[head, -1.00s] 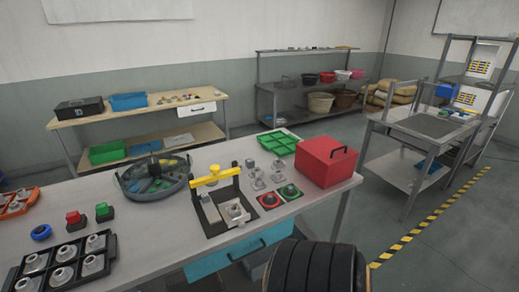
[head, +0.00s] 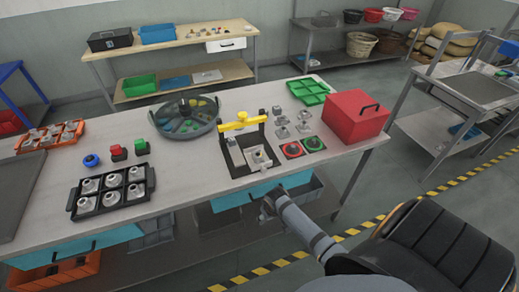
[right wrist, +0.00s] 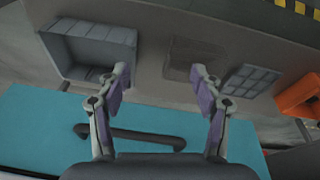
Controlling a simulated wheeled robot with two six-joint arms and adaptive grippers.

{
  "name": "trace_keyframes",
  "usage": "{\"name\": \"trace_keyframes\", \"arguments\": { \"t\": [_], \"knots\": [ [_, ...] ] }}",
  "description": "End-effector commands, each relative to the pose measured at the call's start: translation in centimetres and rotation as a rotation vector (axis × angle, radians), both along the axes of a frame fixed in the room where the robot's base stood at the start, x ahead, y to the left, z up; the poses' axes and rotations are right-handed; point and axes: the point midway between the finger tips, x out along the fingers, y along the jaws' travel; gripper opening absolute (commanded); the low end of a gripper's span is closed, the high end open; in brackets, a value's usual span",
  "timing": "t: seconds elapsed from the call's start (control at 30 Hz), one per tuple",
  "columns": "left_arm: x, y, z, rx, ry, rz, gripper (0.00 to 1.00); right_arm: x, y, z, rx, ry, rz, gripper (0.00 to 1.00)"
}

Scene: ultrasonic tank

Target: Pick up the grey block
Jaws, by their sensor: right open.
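Several small grey metal pieces stand on the bench between the yellow-topped fixture and the red box. One of them, a small grey block (head: 276,110), is at the back of this group, and I cannot tell for sure that it is the task's block. Another grey upright piece (head: 235,152) stands in the fixture. My right gripper (head: 266,206) is below the bench top, in front of the blue drawer. In the right wrist view the right gripper (right wrist: 161,82) is open and empty, its fingers apart over the blue drawer front. My left gripper is out of view.
The yellow-topped fixture (head: 243,123), red box (head: 354,118), green tray (head: 307,90) and round grey tray (head: 186,122) stand on the bench. Below it, the blue drawer (right wrist: 35,120) has a dark handle (right wrist: 130,137). A black ribbed seat-like object (head: 440,250) is at lower right.

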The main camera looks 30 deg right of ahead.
Motion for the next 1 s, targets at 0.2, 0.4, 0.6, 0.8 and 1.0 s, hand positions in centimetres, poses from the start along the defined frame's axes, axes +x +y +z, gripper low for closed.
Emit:
{"name": "trace_keyframes", "arguments": {
  "t": [0.2, 0.4, 0.6, 0.8, 1.0],
  "knots": [
    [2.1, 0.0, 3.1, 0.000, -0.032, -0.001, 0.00, 5.2, 0.5, 16.6, 0.002, -0.049, 0.010, 0.66],
    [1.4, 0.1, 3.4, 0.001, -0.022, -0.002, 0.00, 10.0, -2.1, 24.1, 0.018, -0.048, -0.059, 0.66],
    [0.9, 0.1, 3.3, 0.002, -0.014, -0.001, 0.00, 13.5, -4.8, 27.2, 0.049, -0.047, -0.136, 0.66],
    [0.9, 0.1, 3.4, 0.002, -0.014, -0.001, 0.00, 14.3, -5.5, 27.9, 0.062, -0.043, -0.159, 0.66],
    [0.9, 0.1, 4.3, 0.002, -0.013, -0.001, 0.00, 14.9, -5.6, 25.2, 0.063, -0.040, -0.160, 0.66]
  ]
}}
